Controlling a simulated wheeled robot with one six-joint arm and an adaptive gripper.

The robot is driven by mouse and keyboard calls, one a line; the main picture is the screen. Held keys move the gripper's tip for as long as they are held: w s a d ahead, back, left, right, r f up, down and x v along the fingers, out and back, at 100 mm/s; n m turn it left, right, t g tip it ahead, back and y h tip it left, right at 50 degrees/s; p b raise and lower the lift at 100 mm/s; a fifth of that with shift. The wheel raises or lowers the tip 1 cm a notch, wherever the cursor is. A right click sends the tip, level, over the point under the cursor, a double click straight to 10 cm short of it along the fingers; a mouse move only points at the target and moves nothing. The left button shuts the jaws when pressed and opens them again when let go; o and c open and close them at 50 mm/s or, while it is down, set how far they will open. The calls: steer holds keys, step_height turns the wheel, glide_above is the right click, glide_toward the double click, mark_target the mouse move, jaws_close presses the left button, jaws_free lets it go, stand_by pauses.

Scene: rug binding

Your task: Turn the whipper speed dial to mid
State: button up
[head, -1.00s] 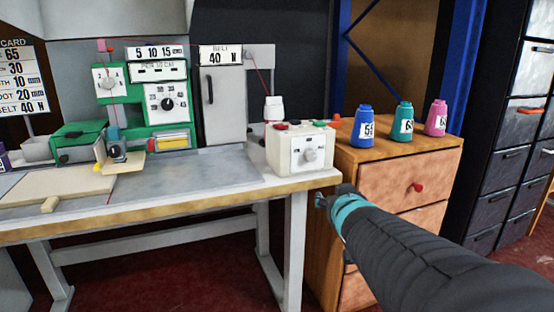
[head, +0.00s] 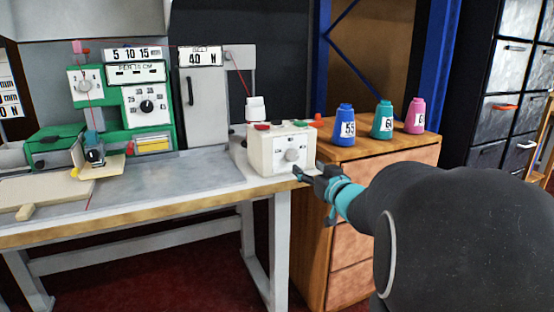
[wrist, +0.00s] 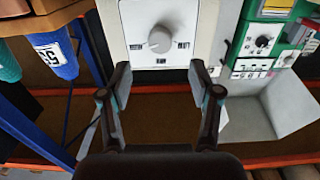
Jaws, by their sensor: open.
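The dial (head: 291,155) is a round grey knob on the front of a white box (head: 262,154), at the right end of the workbench. In the wrist view the dial (wrist: 161,40) sits on a white plate with small dark labels on both sides and below. Its pointer seems to lean to the lower left there, and the labels are too small to read surely. My gripper (head: 314,196) is open, just right of and below the box front. In the wrist view its fingers (wrist: 160,72) point toward the dial, on either side below it, apart from it and empty.
A wooden drawer cabinet (head: 400,157) stands right of the bench, with blue (head: 344,124), teal (head: 382,120) and pink (head: 414,116) cones on top. A green machine (head: 122,100) stands at the bench's back left. The grey bench top (head: 190,170) left of the box is mostly clear.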

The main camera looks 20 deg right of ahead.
mark_target(294, 157)
steer(key=w, duration=0.8)
steer(key=shift+a, duration=0.15)
steer(key=c, duration=1.1)
